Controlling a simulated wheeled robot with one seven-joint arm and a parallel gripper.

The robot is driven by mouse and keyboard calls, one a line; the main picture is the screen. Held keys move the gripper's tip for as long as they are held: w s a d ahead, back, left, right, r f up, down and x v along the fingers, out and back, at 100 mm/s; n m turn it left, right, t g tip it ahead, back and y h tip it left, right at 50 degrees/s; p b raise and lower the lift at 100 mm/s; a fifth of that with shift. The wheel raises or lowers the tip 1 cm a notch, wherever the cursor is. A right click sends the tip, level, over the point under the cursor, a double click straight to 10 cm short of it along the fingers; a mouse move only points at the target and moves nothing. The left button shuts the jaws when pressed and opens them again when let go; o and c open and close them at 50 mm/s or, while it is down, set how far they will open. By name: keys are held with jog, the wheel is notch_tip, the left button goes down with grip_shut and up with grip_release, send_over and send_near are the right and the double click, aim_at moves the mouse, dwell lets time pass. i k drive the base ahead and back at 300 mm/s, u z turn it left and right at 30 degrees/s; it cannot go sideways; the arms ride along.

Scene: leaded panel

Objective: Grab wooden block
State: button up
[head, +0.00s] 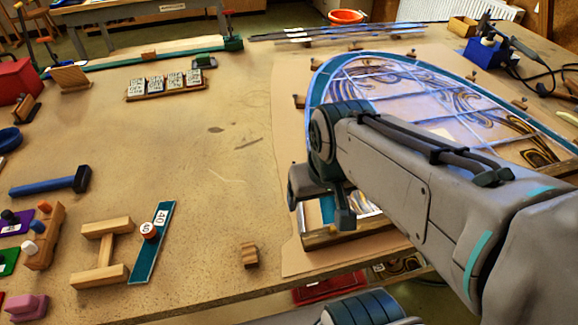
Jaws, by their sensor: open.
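A small wooden block (249,255) with a striped end grain sits on the worktable near its front edge, left of the brown board. My gripper (322,212) is to the right of the block and farther back, over the left edge of the leaded panel (405,85). It is open, with its fingers pointing down, and nothing shows between them. My arm reaches in from the right and hides part of the panel. The gap between gripper and block is clear.
Left of the block lie a teal strip (150,248) marked with numbers, an H-shaped wooden piece (103,262) and a blue-handled hammer (45,186). Small wooden blocks stand around the panel. A soldering iron stand (487,50) is at the back right. The table's middle is largely free.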

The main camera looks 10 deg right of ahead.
aim_at(250, 260)
jog(key=k, duration=0.5)
jog(key=z, duration=3.1)
jog(key=k, duration=0.9)
jog(key=u, duration=1.45)
